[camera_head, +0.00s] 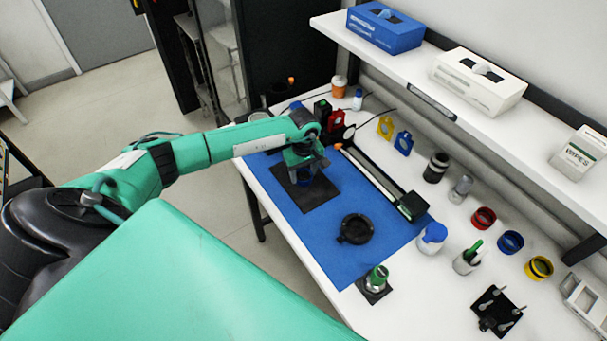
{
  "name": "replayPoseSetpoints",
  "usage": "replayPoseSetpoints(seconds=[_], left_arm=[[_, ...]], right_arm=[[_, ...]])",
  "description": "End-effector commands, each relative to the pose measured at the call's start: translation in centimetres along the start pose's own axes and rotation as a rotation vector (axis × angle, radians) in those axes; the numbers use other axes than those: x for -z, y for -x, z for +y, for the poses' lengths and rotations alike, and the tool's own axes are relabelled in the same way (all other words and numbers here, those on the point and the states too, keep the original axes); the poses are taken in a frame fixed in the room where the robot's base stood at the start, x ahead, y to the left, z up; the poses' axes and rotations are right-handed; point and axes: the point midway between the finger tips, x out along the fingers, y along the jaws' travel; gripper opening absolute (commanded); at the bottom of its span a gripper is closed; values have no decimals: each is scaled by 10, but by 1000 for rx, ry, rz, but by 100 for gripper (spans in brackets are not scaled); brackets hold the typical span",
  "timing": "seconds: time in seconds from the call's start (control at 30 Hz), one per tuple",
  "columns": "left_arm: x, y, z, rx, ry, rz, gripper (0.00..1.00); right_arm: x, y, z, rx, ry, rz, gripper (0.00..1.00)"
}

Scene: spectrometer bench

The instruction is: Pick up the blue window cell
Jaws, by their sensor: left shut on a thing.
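My left gripper (304,166) reaches in over a dark square pad (303,200) on the blue mat (377,228). It is shut on a small dark, bluish thing just under its fingers. The arm and fingers hide most of that thing, and I cannot tell its shape or whether it touches the pad. A blue ring (510,242) lies on the white bench at the right, between a red ring (483,218) and a yellow ring (539,267). I cannot tell which blue thing is the window cell. My right gripper is not in view.
A dark rail (375,175) runs along the mat. A black round part (355,229) lies on the mat. Yellow (385,127) and blue (403,142) holed plates stand behind. A shelf with boxes (385,28) overhangs the back.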

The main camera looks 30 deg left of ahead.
Motion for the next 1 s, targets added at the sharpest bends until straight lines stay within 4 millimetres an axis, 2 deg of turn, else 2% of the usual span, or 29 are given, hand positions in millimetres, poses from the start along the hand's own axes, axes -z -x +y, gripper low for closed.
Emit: replayPoseSetpoints(seconds=[0.17,0.27,0.5,0.7,0.83,1.0], left_arm=[[1,15,1,-3,-1,2,24],[2,34,1,-5,-1,4,24],[2,104,1,-7,-1,6,24],[1,156,1,-5,0,3,24],[0,179,1,-3,0,2,24],[0,194,0,-2,-1,1,24]], right_arm=[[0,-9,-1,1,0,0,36],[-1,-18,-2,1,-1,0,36],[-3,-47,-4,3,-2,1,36],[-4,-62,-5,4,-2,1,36],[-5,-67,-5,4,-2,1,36],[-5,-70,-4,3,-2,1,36]])
